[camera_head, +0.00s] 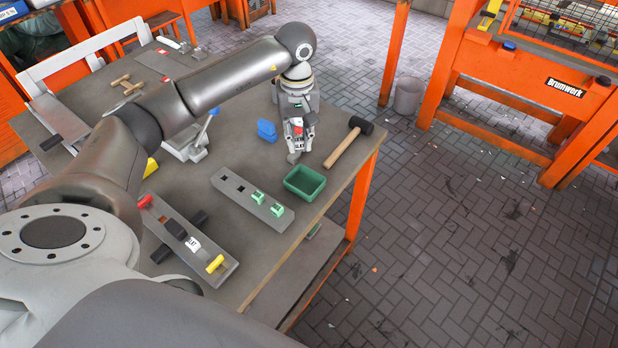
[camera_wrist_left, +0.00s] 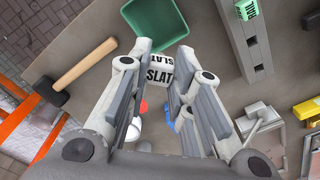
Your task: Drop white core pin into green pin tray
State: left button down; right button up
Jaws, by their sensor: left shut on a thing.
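My left gripper (camera_head: 294,155) is shut on a white block marked "SLAT" (camera_wrist_left: 159,74), which I take to be the white core pin. In the left wrist view the gripper (camera_wrist_left: 163,82) has the block between its fingertips. The green pin tray (camera_head: 289,188) sits near the table's right edge and looks empty. In the head view the gripper is just beyond the tray. In the left wrist view the block overlaps the rim of the tray (camera_wrist_left: 133,14). How high the block is above the table is hard to tell. My right gripper is not in view.
A mallet (camera_head: 347,143) lies right of the gripper, a blue block (camera_head: 266,130) left. A grey rail (camera_head: 232,187) with two green pieces lies beside the tray. A nearer rack (camera_head: 215,253) holds coloured pieces, including another white one. The table edge is close on the right.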

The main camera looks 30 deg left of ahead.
aim_at(298, 148)
pick_arm(q)
jog(key=f, duration=0.1)
jog(key=s+f+b, duration=0.1)
jog(key=shift+f, duration=0.35)
jog(key=shift+w+f+b, duration=0.15)
jog(key=shift+f+b, duration=0.15)
jog(key=shift+f, duration=0.25)
jog(key=shift+w+f+b, duration=0.15)
jog(key=shift+f+b, duration=0.15)
jog(key=shift+f, duration=0.45)
jog(key=shift+s, duration=0.1)
jog(key=c, duration=1.4)
grip_release()
jog(key=shift+c, duration=0.2)
jog(key=shift+o, duration=1.2)
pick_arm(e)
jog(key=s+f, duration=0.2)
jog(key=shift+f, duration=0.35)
pick_arm(q)
jog(key=shift+r, duration=0.15)
notch_tip(298, 148, up, 12)
jog(key=shift+f, duration=0.1)
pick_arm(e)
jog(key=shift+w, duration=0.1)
